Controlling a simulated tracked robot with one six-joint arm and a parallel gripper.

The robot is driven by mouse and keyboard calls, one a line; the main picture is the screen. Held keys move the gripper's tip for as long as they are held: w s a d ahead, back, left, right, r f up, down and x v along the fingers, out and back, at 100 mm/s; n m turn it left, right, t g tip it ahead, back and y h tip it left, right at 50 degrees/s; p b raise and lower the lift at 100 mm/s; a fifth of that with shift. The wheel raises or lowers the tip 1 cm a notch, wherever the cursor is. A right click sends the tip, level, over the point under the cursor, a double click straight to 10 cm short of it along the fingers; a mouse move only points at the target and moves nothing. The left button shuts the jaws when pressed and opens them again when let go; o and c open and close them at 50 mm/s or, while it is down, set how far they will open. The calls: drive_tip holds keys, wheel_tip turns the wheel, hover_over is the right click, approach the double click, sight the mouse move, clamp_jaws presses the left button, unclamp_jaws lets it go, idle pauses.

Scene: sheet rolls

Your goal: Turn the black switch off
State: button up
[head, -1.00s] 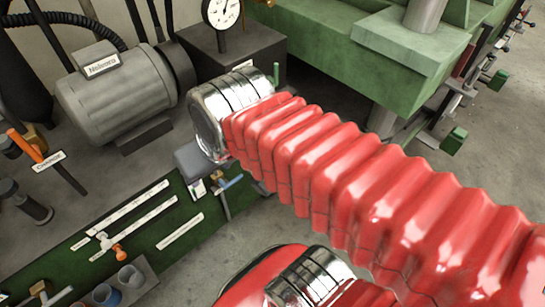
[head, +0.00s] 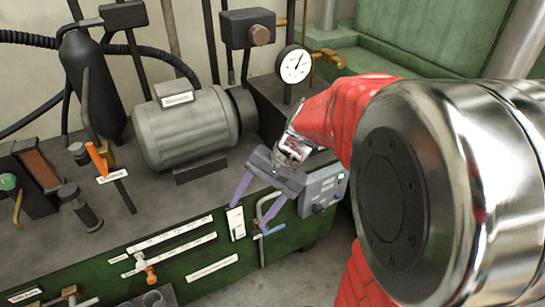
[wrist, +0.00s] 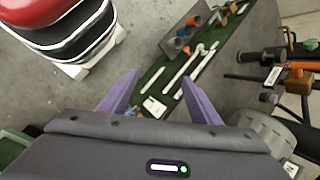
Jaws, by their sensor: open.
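A grey control box (head: 322,192) is on the front right of the green bench. It carries a small dark knob (head: 318,208) that may be the black switch; its setting is too small to tell. My gripper (head: 250,218) has two purple fingers spread apart with nothing between them. It is just left of the box and above the bench front, pointing down. In the wrist view my gripper (wrist: 160,77) is also open and empty. A white plate (head: 236,222) shows near the fingers, and the control box is not seen there.
A blue-handled valve (head: 270,230) is close to the right finger. A grey motor (head: 186,128) and a dial gauge (head: 294,64) stand behind. An orange-handled lever (head: 97,158) is at left. Open floor (head: 225,287) lies in front of the bench.

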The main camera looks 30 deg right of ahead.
drive_tip(key=w+d+f+m+t+y, duration=0.35)
drive_tip(key=w+d+f+m, duration=0.25)
drive_tip(key=d+f+m, duration=0.25)
drive_tip(key=w+d+f+m+t+y, duration=0.3)
drive_tip(key=w+d+f+m+t, duration=0.25)
drive_tip(key=d+f+m, duration=0.3)
drive_tip(key=m+t+h, duration=0.8)
drive_tip(key=m+h, duration=0.4)
drive_tip(key=m, duration=0.4)
approach(320, 212)
drive_tip(key=s, duration=0.3)
drive_tip(key=shift+d+f+y, duration=0.1)
drive_tip(key=shift+d+y, duration=0.15)
drive_tip(key=shift+d, duration=0.05)
drive_tip(key=shift+w, duration=0.1)
drive_tip(key=w, duration=1.3)
drive_tip(key=shift+w+a, duration=0.2)
drive_tip(key=shift+w, duration=0.15)
drive_tip(key=shift+c, duration=0.4)
